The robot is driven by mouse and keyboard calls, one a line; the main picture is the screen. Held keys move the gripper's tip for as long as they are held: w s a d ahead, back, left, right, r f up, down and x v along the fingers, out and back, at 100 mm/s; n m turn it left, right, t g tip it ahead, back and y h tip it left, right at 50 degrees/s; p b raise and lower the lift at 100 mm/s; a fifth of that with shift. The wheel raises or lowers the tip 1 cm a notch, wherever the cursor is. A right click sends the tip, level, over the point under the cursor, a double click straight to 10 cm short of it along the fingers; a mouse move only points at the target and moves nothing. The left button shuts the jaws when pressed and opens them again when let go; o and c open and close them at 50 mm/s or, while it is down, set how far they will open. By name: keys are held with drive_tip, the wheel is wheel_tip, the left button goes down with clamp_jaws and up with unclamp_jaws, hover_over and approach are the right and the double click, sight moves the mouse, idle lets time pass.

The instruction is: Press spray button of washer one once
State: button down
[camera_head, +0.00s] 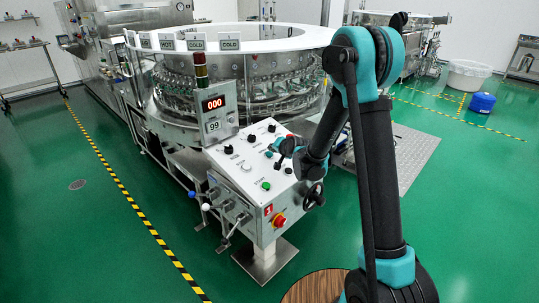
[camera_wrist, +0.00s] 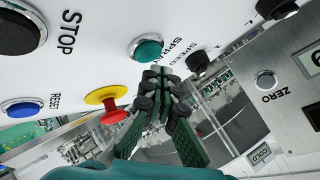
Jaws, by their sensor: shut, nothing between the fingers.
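The spray button (camera_wrist: 147,48) is a round teal-green button in a silver ring in the wrist view, with the word SPRAY printed beside it. My gripper (camera_wrist: 158,82) is shut and empty. Its dark fingertips point toward the spray button and lie just below it in the picture. I cannot tell whether they touch it. In the head view my gripper (camera_head: 280,150) is over the right part of the washer's sloped control panel (camera_head: 232,180), and my arm hides some of that side.
Close by in the wrist view are a black STOP button (camera_wrist: 18,33), a blue RESET button (camera_wrist: 22,107), a red and yellow knob (camera_wrist: 106,98) and a ZERO button (camera_wrist: 265,80). The round washer (camera_head: 255,75) stands behind the panel. Green floor is free at left.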

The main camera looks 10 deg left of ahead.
drive_tip(key=shift+f, duration=0.15)
idle(0.6)
drive_tip(key=shift+w+a+f, duration=0.1)
drive_tip(key=shift+f, duration=0.2)
drive_tip(key=shift+a+f, duration=0.1)
drive_tip(key=shift+f, duration=0.3)
idle(0.7)
drive_tip(key=shift+r, duration=0.1)
drive_tip(key=shift+d+r, duration=0.2)
drive_tip(key=shift+r, duration=0.55)
drive_tip(key=shift+s+d+r, duration=0.15)
drive_tip(key=shift+r, duration=0.65)
drive_tip(key=shift+s+d+r, duration=0.15)
drive_tip(key=shift+d+r, duration=0.05)
drive_tip(key=shift+r, duration=0.6)
drive_tip(key=shift+s+d+r, duration=0.15)
drive_tip(key=shift+r, duration=0.65)
